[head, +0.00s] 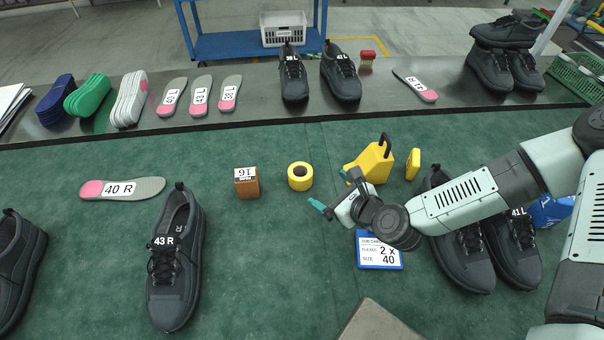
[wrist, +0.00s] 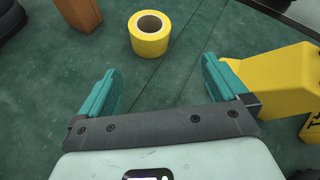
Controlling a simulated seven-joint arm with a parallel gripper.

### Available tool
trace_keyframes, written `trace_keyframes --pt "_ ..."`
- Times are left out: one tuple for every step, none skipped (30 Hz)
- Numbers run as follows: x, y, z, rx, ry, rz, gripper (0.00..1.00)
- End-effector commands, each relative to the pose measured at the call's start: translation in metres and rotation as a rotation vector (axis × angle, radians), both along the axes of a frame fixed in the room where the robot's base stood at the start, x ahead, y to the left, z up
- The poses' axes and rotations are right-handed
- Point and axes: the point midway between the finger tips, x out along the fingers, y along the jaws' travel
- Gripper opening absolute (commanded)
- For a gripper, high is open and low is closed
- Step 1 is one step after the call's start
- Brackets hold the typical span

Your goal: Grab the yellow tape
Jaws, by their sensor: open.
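The yellow tape (head: 300,176) is a short roll with a brown core, standing on the green mat with its hole facing up. In the wrist view the tape (wrist: 149,34) lies beyond my fingertips, a little left of the middle of the gap. My gripper (head: 332,194) has teal fingers and is to the right of the tape in the head view, apart from it. In the wrist view my gripper (wrist: 160,88) is open with nothing between its fingers.
A brown box (head: 246,184) stands left of the tape. A yellow holder (head: 372,160) is close to my gripper on the right; it also shows in the wrist view (wrist: 277,84). A size card (head: 379,252) and black shoes (head: 462,240) lie nearer.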

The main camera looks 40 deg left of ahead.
Motion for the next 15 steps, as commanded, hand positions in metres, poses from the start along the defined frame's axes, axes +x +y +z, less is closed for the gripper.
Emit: trace_keyframes --pt "-0.007 0.008 -0.004 0.057 0.059 -0.046 1.00" --pt "-0.009 0.011 -0.005 0.086 0.086 -0.071 1.00" --pt "-0.012 0.015 -0.005 0.116 0.117 -0.098 1.00" --pt "-0.013 0.017 -0.005 0.136 0.134 -0.116 1.00" --pt "-0.014 0.019 -0.006 0.153 0.151 -0.129 1.00" --pt "-0.014 0.021 -0.006 0.169 0.163 -0.144 1.00" --pt "-0.015 0.023 -0.006 0.177 0.171 -0.150 1.00" --pt "-0.015 0.025 -0.007 0.183 0.178 -0.155 1.00" --pt "-0.014 0.029 -0.008 0.186 0.180 -0.157 1.00" --pt "-0.012 0.032 -0.010 0.187 0.180 -0.159 1.00" --pt "-0.011 0.037 -0.012 0.187 0.180 -0.158 1.00" --pt "-0.008 0.043 -0.014 0.186 0.179 -0.157 1.00" --pt "-0.007 0.047 -0.016 0.186 0.178 -0.157 1.00" --pt "-0.005 0.051 -0.018 0.186 0.177 -0.156 1.00" --pt "-0.004 0.056 -0.021 0.185 0.178 -0.157 1.00"
